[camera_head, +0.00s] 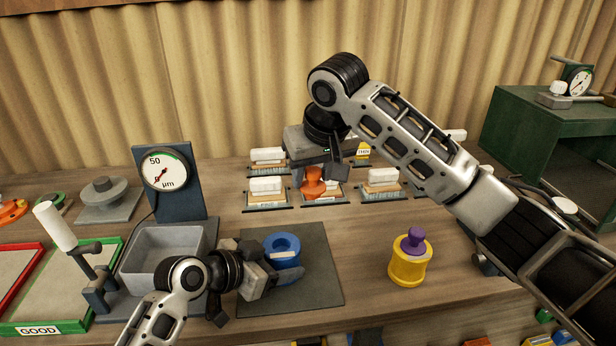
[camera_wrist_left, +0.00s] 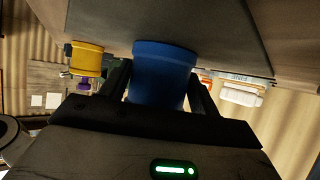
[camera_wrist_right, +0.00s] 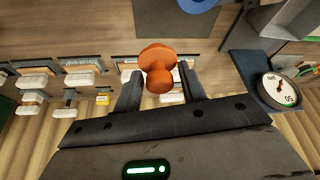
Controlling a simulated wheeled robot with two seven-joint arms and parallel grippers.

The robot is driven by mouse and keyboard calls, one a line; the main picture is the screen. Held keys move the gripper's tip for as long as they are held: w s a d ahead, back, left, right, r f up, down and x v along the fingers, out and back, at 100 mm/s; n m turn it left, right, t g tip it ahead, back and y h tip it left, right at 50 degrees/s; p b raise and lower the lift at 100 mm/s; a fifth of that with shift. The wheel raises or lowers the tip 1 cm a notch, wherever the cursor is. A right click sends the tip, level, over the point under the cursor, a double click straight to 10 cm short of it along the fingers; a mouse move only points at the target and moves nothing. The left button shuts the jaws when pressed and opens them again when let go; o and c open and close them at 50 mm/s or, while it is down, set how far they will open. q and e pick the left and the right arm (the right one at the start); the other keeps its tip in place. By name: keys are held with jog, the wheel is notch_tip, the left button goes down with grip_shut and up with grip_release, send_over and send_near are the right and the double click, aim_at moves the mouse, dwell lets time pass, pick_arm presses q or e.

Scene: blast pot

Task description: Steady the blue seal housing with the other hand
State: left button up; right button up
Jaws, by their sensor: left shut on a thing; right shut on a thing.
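The blue seal housing (camera_head: 283,249) stands upright on the dark grey mat (camera_head: 318,268), its round opening facing up. My left gripper (camera_head: 278,272) is shut on it from the left and front, and the left wrist view shows the blue body (camera_wrist_left: 163,75) between the two fingers. My right gripper (camera_head: 325,178) is shut on an orange knobbed part (camera_head: 313,182) over the row of labelled holders. The right wrist view shows this orange part (camera_wrist_right: 158,66) between the fingertips, with the blue housing (camera_wrist_right: 196,3) at the top edge.
A yellow cylinder (camera_head: 408,268) with a purple knob stands right of the mat. A grey bin (camera_head: 160,252) and dial gauge (camera_head: 165,172) stand to the left, beside a green-edged GOOD tray (camera_head: 50,300). Several labelled holders with white blocks (camera_head: 267,187) line the back.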

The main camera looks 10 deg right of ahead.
pick_arm(q)
jog(key=shift+s+f, duration=0.1)
jog(key=shift+f, duration=0.15)
jog(key=o, duration=1.3)
jog(key=shift+r, duration=0.1)
